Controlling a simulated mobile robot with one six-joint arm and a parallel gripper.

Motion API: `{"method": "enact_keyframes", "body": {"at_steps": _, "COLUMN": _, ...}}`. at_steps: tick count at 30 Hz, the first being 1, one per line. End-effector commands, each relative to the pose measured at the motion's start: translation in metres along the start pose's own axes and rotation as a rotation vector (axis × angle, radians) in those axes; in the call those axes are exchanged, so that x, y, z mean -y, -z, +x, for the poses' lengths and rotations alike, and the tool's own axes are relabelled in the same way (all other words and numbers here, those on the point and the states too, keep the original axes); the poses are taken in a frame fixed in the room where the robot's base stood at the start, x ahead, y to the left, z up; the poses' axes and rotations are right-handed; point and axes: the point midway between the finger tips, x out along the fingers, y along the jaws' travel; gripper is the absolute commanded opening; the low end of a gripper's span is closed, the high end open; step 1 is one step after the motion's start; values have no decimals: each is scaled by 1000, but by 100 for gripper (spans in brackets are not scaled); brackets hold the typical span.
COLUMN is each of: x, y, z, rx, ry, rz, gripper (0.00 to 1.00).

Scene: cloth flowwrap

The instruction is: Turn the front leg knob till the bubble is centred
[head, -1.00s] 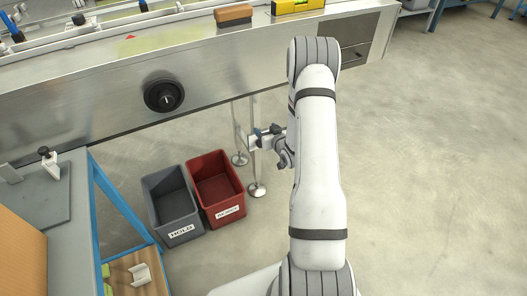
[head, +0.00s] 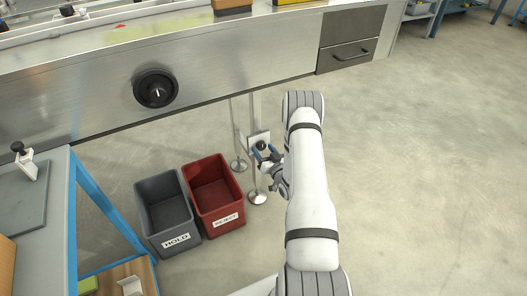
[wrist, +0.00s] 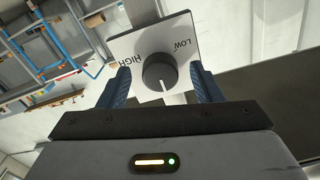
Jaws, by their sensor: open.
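The black leg knob (wrist: 160,72) has a pale pointer line and sits on a white plate (wrist: 185,32) marked HIGH and LOW. In the head view the small knob (head: 262,146) and its plate are on the front leg (head: 254,175), under the machine's front panel. My gripper (wrist: 161,83) is open, with one blue finger on each side of the knob; I cannot tell whether they touch it. My gripper (head: 267,154) also shows at the leg in the head view. The yellow level (head: 296,2) is cut off at the top edge, so its bubble is not visible.
A grey HOLD bin (head: 146,190) and a red REJECT bin (head: 229,183) stand on the floor left of the leg. A large black dial (head: 156,90) is on the steel panel. A blue-framed bench (head: 105,205) is at left. The floor at right is clear.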

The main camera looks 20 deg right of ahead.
Motion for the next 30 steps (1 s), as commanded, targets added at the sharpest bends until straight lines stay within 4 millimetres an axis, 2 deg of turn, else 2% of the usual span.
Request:
{"method": "enact_keyframes", "body": {"at_steps": 3, "x": 0, "y": 0, "z": 8, "rx": 0, "ry": 0, "rz": 0, "gripper": 59}}
{"method": "enact_keyframes", "body": {"at_steps": 11, "x": 0, "y": 1, "z": 10, "rx": 0, "ry": -2, "rz": 1, "gripper": 59}}
{"method": "enact_keyframes", "body": {"at_steps": 27, "x": -1, "y": 1, "z": 9, "rx": 0, "ry": -2, "rz": 0, "gripper": 17}}
{"method": "enact_keyframes", "body": {"at_steps": 30, "x": -2, "y": 1, "z": 8, "rx": 0, "ry": -6, "rz": 1, "gripper": 15}}
